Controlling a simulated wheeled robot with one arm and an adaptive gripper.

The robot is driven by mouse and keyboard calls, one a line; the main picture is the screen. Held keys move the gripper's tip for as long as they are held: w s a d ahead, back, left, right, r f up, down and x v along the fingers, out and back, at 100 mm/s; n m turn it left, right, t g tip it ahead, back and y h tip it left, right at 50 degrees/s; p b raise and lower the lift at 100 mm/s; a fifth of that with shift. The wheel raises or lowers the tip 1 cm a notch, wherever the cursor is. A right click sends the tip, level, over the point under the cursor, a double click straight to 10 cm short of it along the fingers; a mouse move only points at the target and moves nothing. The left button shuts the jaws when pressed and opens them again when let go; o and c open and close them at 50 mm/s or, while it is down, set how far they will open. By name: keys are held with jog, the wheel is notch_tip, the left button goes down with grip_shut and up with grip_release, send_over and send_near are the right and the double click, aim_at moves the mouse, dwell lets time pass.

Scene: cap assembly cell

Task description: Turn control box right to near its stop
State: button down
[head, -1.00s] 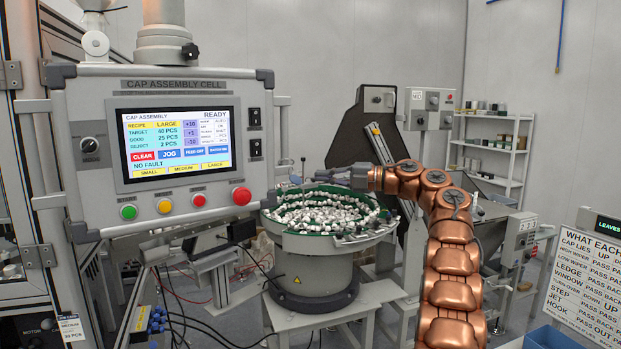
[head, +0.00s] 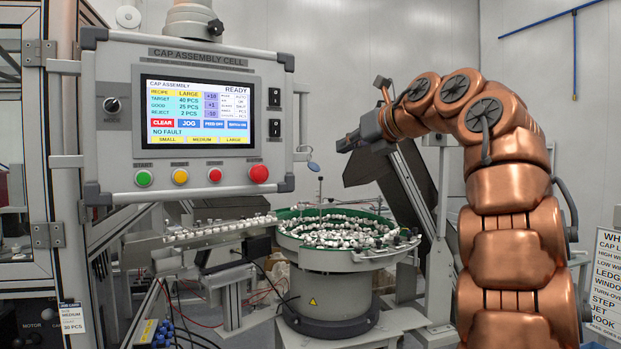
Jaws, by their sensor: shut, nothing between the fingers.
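The control box (head: 110,165) is a grey panel labelled CAP ASSEMBLY CELL, hung from a post (head: 193,25) at the upper left. Its lit screen (head: 195,112) faces me and reads READY and NO FAULT. Below the screen are green, yellow, red and larger red buttons, with a MODE knob (head: 111,105) at the left. Grey handles stand at its sides. My gripper (head: 342,144) is shut and empty, pointing left, to the right of the box's right edge. A gap shows between them in the picture; the depth between them is unclear.
A feeder bowl (head: 320,258) full of white caps stands below my gripper, with a chute (head: 220,232) leading left. A dark sloped plate (head: 400,180) is behind my arm.

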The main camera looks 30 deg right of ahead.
jog(key=w+a+f+h+p, duration=0.1)
jog(key=w+f+p, duration=0.2)
jog(key=w, duration=0.9)
jog(key=shift+w+a+n+p, duration=0.15)
jog(key=shift+w+n+p, duration=0.15)
jog(key=shift+n+p, duration=0.15)
jog(key=shift+f, duration=0.1)
jog(key=shift+a, duration=0.1)
